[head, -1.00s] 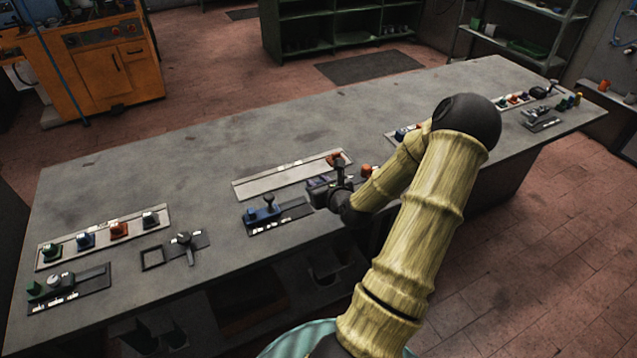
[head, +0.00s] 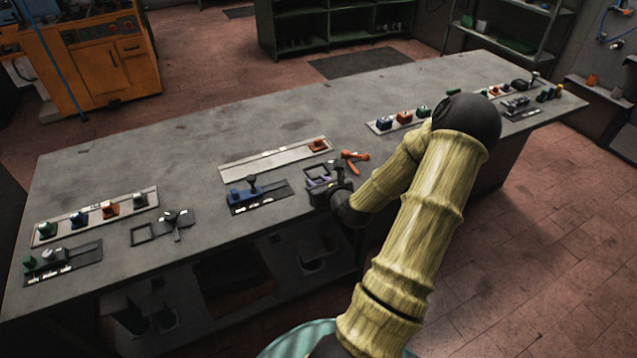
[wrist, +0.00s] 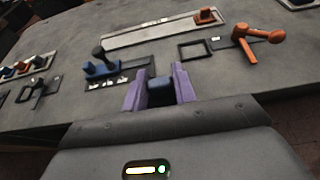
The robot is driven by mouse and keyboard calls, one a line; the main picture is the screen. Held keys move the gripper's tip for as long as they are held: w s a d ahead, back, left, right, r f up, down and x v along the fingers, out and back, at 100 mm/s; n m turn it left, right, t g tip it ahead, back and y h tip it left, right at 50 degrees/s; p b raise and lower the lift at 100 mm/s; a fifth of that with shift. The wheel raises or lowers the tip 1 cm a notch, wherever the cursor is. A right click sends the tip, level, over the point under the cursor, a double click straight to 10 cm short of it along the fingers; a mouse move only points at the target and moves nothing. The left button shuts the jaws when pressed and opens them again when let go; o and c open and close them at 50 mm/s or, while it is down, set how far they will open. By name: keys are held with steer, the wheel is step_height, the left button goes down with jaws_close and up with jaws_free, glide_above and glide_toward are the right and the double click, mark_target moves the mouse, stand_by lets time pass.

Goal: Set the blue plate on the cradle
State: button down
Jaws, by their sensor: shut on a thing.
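My gripper (wrist: 161,92) has purple fingers and is shut on a small blue block, seemingly the blue plate (wrist: 160,93), in the wrist view. In the head view my gripper (head: 322,184) is at the bench's near edge, and the plate cannot be made out. A square black frame (wrist: 193,51), which may be the cradle, lies on the bench ahead and slightly right of my gripper, apart from the plate. It also shows in the head view (head: 313,171), partly behind my gripper. An orange lever (wrist: 262,35) stands right of the frame.
A blue fixture with a black knob (wrist: 101,66) stands left of my gripper. A pale strip (head: 262,162) with an orange block (head: 318,146) lies beyond. More blocks and a grey lever (head: 175,222) are at the left. The bench's far side (head: 250,125) is clear.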

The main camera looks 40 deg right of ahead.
steer(key=a+f+n+y, duration=0.1)
steer(key=a+f, duration=0.4)
steer(key=a, duration=0.4)
steer(key=w+a+f+y, duration=0.1)
steer(key=a+f, duration=0.5)
steer(key=a, duration=0.4)
steer(key=a+f+n+y, duration=0.1)
steer(key=a+f, duration=0.5)
steer(key=a, duration=0.4)
steer(key=shift+w+a+f+n+t, duration=0.15)
steer(key=shift+w+a+n+t, duration=0.05)
steer(key=shift+a+n+t, duration=0.1)
steer(key=shift+d, duration=0.1)
